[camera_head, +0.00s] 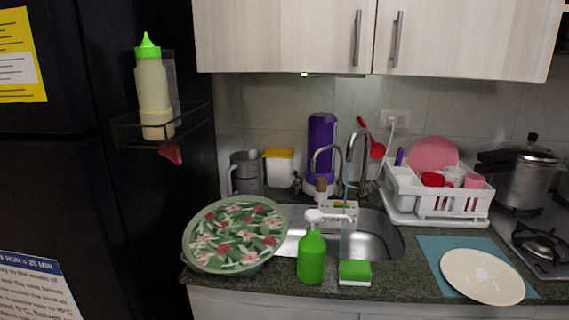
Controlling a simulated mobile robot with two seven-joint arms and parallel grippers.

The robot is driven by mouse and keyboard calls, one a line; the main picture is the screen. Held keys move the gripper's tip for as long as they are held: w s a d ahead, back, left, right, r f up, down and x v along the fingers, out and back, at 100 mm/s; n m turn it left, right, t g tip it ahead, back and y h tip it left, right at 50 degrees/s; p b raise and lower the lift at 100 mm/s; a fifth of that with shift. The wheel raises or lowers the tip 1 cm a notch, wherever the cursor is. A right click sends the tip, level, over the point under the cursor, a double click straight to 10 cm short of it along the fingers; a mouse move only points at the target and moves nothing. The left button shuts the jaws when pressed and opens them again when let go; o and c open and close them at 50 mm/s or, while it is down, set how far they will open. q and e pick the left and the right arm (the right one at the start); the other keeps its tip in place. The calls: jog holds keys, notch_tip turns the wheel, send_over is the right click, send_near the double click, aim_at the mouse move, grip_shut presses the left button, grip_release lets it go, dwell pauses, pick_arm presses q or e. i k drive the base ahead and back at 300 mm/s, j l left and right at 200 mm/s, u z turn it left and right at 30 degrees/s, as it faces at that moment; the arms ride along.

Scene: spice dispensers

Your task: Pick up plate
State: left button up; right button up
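A cream plate (482,277) lies flat on a blue mat (435,249) at the right end of the dark counter, near its front edge. A small light glint shows on its surface. A large green floral plate or tray (236,234) rests at the left end of the counter, covering something beneath it. A pink plate (433,153) stands upright in the white dish rack. Neither of my grippers shows in the head view.
A green soap bottle (311,257) and a green sponge (355,272) stand before the sink (378,233). The white dish rack (440,204) is behind the mat. A pressure cooker (525,178) and stove (541,241) are at right. Cabinets (470,38) hang above; a black fridge (80,200) stands left.

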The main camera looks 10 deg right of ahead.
aim_at(481, 276)
jog(key=z, duration=0.65)
jog(key=l+z, duration=0.4)
jog(key=i+l+z, duration=0.15)
jog(key=z, duration=0.3)
